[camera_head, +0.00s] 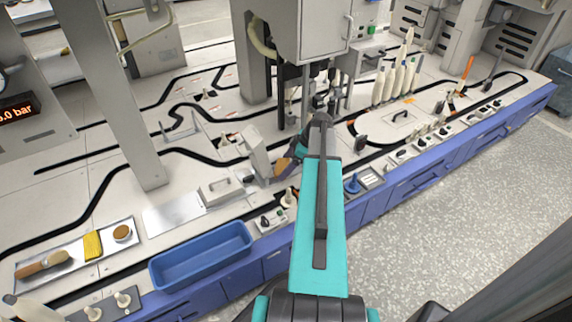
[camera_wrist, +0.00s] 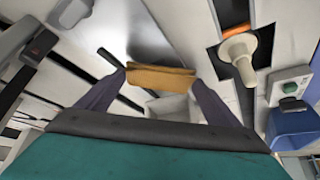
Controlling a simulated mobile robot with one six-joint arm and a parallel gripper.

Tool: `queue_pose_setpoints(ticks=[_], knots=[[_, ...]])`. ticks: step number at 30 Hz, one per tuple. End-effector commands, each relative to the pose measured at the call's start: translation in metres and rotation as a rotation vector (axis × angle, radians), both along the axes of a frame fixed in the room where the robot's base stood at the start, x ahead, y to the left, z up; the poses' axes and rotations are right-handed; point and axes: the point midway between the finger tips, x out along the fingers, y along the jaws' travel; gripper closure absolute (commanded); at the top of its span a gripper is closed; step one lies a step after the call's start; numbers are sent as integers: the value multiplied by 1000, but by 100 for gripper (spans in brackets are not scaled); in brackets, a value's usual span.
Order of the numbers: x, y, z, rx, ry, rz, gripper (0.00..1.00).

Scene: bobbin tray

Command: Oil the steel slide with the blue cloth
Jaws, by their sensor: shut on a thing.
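My gripper (camera_head: 283,168) is shut on a tan-brown, flat folded piece (camera_wrist: 160,78), held between its two dark fingers. The held piece also shows as a tan patch in the head view (camera_head: 283,174), above the bench near its front edge. I see no cloth that is clearly blue in either view. A flat shiny metal plate (camera_head: 172,214) lies on the bench to the left of my gripper; I cannot tell if it is the steel slide. A shiny grey surface (camera_wrist: 138,42) shows beyond the held piece in the wrist view. Contact below the piece is hidden.
An empty blue bin (camera_head: 202,262) stands at the front edge. A metal tray (camera_head: 62,272) at left holds a brush, a yellow block and a round tub. A cream bobbin (camera_wrist: 238,55) is close on the right. Posts and a machine housing (camera_head: 300,30) stand behind.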

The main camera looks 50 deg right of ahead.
Motion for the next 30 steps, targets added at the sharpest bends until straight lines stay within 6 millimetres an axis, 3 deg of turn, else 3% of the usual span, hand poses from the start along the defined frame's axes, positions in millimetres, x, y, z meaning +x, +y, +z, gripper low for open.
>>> queue_pose_setpoints(ticks=[21, 30], knots=[[0, 1, 49, 2, -1, 0, 32], [0, 1, 58, 2, -1, 0, 32]])
